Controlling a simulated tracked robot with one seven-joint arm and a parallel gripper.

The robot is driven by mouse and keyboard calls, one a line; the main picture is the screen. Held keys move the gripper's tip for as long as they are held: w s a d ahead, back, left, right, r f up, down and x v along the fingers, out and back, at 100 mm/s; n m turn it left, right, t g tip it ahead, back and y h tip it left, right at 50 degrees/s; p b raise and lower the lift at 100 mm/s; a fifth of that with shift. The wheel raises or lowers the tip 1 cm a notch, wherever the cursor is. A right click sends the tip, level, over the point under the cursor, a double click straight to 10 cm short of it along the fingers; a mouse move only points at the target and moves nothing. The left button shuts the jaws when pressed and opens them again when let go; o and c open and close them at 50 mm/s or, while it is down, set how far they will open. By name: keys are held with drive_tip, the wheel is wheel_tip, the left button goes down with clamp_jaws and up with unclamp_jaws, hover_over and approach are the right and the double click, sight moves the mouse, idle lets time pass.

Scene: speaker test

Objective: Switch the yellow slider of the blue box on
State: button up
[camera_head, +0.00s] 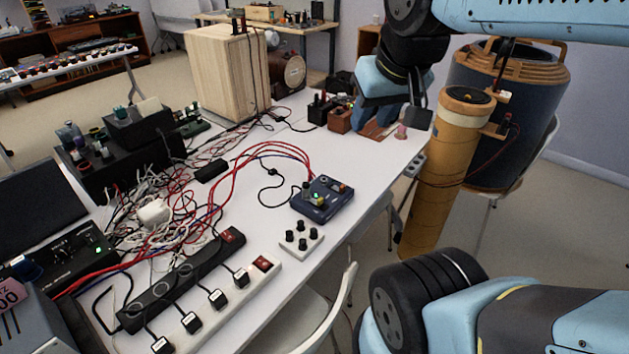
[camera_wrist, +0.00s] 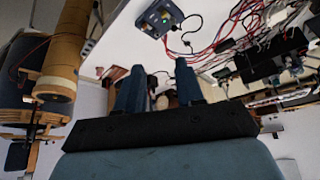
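The blue box (camera_head: 337,201) sits on the white table near its right edge, with red and dark cables running to it. Small knobs and a yellowish part (camera_head: 319,200) show on its top; the slider's position is too small to tell. The blue box also appears at the top of the wrist view (camera_wrist: 153,24). My gripper (camera_head: 395,118) is above the table's far right corner, behind and to the right of the box and apart from it. In the wrist view my gripper (camera_wrist: 159,76) has its two fingers apart with nothing held between them.
A white box with black knobs (camera_head: 301,238) is just in front of the blue box. Power strips (camera_head: 220,300) and tangled cables (camera_head: 165,205) fill the left. A wooden box (camera_head: 228,72) stands behind. A cardboard tube (camera_head: 436,170) stands beside the table. Bare table (camera_head: 362,158) lies between my gripper and the blue box.

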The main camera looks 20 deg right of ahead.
drive_tip(key=m+g+y, duration=0.4)
drive_tip(key=m+g, duration=0.4)
drive_tip(key=m, duration=0.3)
hover_over(321, 198)
drive_tip(key=w+d, duration=0.3)
drive_tip(key=d, duration=0.1)
wheel_tip(321, 198, down, 24)
drive_tip(key=x, duration=1.3)
drive_tip(key=shift+s+d+f, duration=0.1)
drive_tip(key=shift+d, duration=0.15)
clamp_jaws()
drive_tip(key=shift+d, duration=0.1)
